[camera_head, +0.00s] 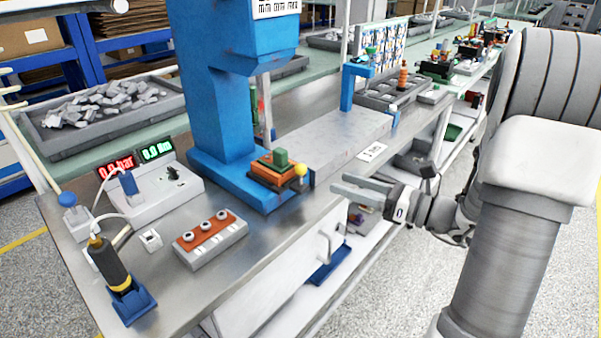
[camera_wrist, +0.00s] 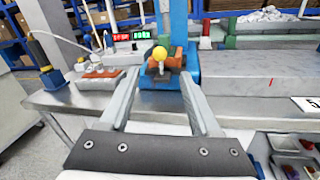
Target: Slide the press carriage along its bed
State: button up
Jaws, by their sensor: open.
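The press carriage (camera_head: 275,172) is an orange-brown block with a green piece on top. It sits on the blue base at the foot of the blue press (camera_head: 215,80). A yellow ball knob (camera_head: 300,170) sticks out from its front right side. My gripper (camera_head: 340,186) is open and empty, to the right of the knob and apart from it, by the bench's front edge. In the wrist view the yellow knob (camera_wrist: 159,54) appears between and beyond the two open fingers (camera_wrist: 158,78). The carriage's bed is partly hidden under it.
A long grey block (camera_head: 335,137) lies right of the press. An orange-topped box with several knobs (camera_head: 210,238) and a unit with red and green displays (camera_head: 150,180) stand to the left. A dark handled tool (camera_head: 112,268) stands at the front left corner. The bench front beside the press is clear.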

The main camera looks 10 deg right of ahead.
aim_at(301, 170)
jog(key=b+x, duration=0.1)
jog(key=x, duration=1)
jog(key=shift+a, duration=0.1)
grip_shut()
dwell(1.0)
